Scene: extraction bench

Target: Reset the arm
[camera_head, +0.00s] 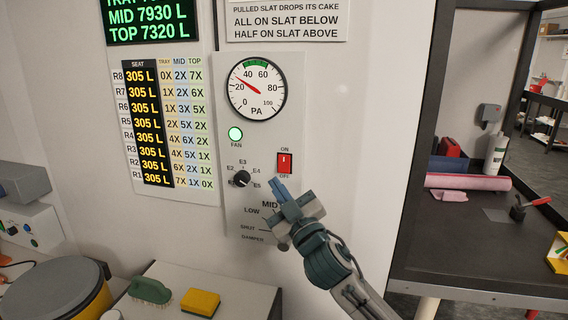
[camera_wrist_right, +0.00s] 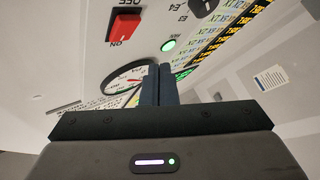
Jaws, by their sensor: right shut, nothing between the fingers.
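My right gripper (camera_head: 280,190) is raised in front of the lower part of the grey control panel (camera_head: 225,215). Its fingers are shut and empty, and they also show together in the right wrist view (camera_wrist_right: 160,80). The fingertips are just below the red ON/OFF switch (camera_head: 285,163) and right of the black selector knob (camera_head: 242,178). I cannot tell whether they touch the panel. The gripper covers part of the damper scale with its MID, LOW and SHUT labels. The red switch also shows in the wrist view (camera_wrist_right: 124,25). My left gripper is in neither view.
A round gauge (camera_head: 256,88) and a lit green FAN lamp (camera_head: 235,134) are on the panel. A green brush (camera_head: 150,291) and yellow sponge (camera_head: 200,302) lie on a bench at lower left. A dark bench (camera_head: 470,245) stands at right with a pink roll (camera_head: 468,182).

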